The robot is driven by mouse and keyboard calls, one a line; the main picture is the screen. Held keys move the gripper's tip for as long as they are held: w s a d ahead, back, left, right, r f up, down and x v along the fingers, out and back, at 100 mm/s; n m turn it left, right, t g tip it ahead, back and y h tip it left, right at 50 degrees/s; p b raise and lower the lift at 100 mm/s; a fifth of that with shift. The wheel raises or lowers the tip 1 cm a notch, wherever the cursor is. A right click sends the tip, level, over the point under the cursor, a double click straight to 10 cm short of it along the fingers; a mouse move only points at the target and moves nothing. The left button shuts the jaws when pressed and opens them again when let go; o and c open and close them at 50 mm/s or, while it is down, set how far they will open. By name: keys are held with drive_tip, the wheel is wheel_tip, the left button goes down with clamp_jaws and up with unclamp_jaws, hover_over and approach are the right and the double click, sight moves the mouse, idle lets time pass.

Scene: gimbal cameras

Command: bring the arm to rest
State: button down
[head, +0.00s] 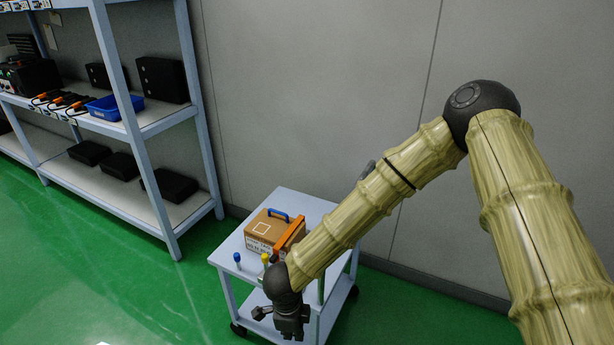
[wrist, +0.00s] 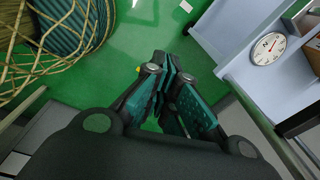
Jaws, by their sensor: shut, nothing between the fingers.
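My arm reaches from the right of the head view, bends at a dark elbow, and slopes down to the left over the cart. My gripper (head: 291,325) hangs at the arm's end by the front edge of the cart (head: 312,207). In the wrist view my gripper (wrist: 168,72) has its fingers together with nothing between them, above the green floor (wrist: 150,30). Part of the cart's top is hidden behind my arm.
A cardboard box (head: 262,230) with a blue handle (head: 279,214) and an orange bar (head: 290,235) stands on the cart. A shelf rack (head: 165,120) holds a blue bin (head: 112,107) and black cases. A round dial (wrist: 268,48) shows at right in the wrist view. Open green floor lies left.

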drive_tip(key=s+d+f+n+t, duration=0.1)
drive_tip(key=s+d+f+n, duration=0.4)
drive_tip(key=d, duration=0.3)
drive_tip(key=s+d+f+n, duration=0.4)
drive_tip(key=d+f+n, duration=0.1)
drive_tip(key=d+f, duration=0.25)
drive_tip(key=s+d+n+g, duration=0.1)
drive_tip(key=s+d+n, duration=0.8)
drive_tip(key=s, duration=0.4)
drive_tip(key=shift+s+d+y, duration=0.15)
drive_tip(key=shift+d+y, duration=0.15)
drive_tip(key=shift+d, duration=0.6)
